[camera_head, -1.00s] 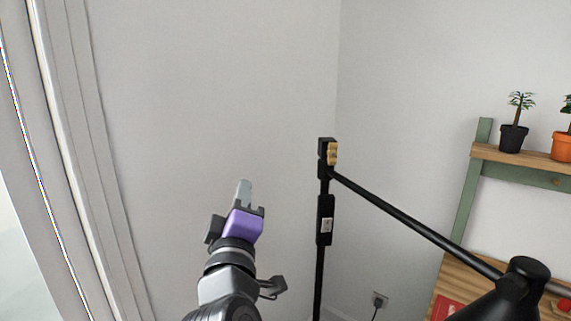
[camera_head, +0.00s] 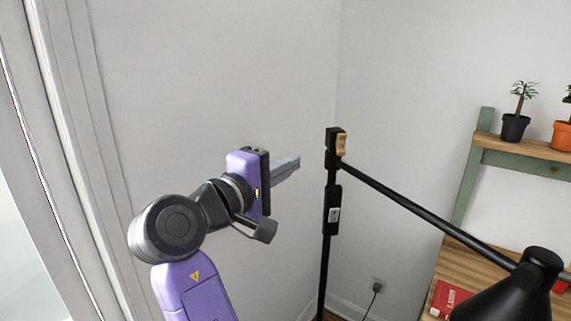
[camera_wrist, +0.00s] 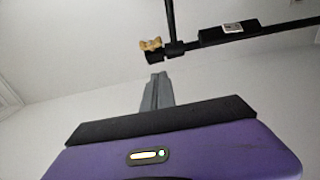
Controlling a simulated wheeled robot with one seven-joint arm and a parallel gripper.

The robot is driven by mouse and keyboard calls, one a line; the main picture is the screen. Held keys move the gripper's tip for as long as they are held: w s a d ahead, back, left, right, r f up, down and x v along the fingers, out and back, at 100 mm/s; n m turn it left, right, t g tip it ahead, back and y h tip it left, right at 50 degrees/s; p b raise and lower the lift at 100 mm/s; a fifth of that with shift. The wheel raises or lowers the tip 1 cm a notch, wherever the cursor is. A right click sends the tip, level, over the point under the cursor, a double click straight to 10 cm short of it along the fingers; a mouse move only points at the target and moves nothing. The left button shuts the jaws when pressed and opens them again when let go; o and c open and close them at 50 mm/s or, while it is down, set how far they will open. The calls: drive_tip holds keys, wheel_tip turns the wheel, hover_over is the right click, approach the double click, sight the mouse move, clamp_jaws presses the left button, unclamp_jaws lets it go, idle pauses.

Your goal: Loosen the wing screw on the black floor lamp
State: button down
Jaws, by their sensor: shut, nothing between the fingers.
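The black floor lamp (camera_head: 326,235) stands right of my gripper in the head view, with an upright pole, a side arm and a black shade (camera_head: 510,292). A tan wing screw (camera_head: 341,145) sits on the joint at the pole's top. In the wrist view the wing screw (camera_wrist: 151,45) is at the top middle, beside the black joint, beyond my fingertips. My gripper (camera_head: 298,160) is shut and empty, its grey fingers pointing right toward the pole. It is apart from the lamp, left of the screw and slightly lower in the head view.
A green and wooden shelf (camera_head: 525,146) with a black potted plant (camera_head: 515,127) and an orange pot (camera_head: 562,137) stands at the right. A red book (camera_head: 447,299) lies on the lower wooden surface. A cabled wall socket (camera_head: 377,284) is low on the wall. The wall behind my gripper is bare.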

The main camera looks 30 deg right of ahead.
sight(342, 156)
drive_tip(key=shift+w+d+p, duration=0.15)
drive_tip(key=shift+d+p, duration=1)
drive_tip(key=shift+d, duration=3.65)
drive_tip(key=shift+d+f+n+t+h, duration=0.15)
drive_tip(key=shift+f+n+t+h, duration=0.4)
drive_tip(key=shift+n, duration=0.35)
drive_tip(key=shift+d+f+n+h, duration=0.1)
drive_tip(key=shift+n+h, duration=0.25)
drive_tip(key=shift+n, duration=0.05)
drive_tip(key=n, duration=0.1)
drive_tip(key=n+t+h+b, duration=0.1)
drive_tip(key=f+n+t+b, duration=0.1)
drive_tip(key=shift+s+d+f+h, duration=0.1)
drive_tip(key=shift+s+d+h, duration=0.2)
drive_tip(key=shift+d, duration=0.1)
drive_tip(key=n+t, duration=0.1)
drive_tip(key=n, duration=0.1)
drive_tip(key=n+t+b, duration=0.1)
drive_tip(key=n+t, duration=0.1)
drive_tip(key=d+n+t+b, duration=0.1)
drive_tip(key=n, duration=0.1)
drive_tip(key=shift+s+d+f+t, duration=0.1)
drive_tip(key=shift+s+f+t, duration=0.15)
drive_tip(key=shift+t, duration=0.1)
drive_tip(key=shift+b, duration=0.4)
drive_tip(key=shift+s+d, duration=0.1)
drive_tip(key=shift+d, duration=0.05)
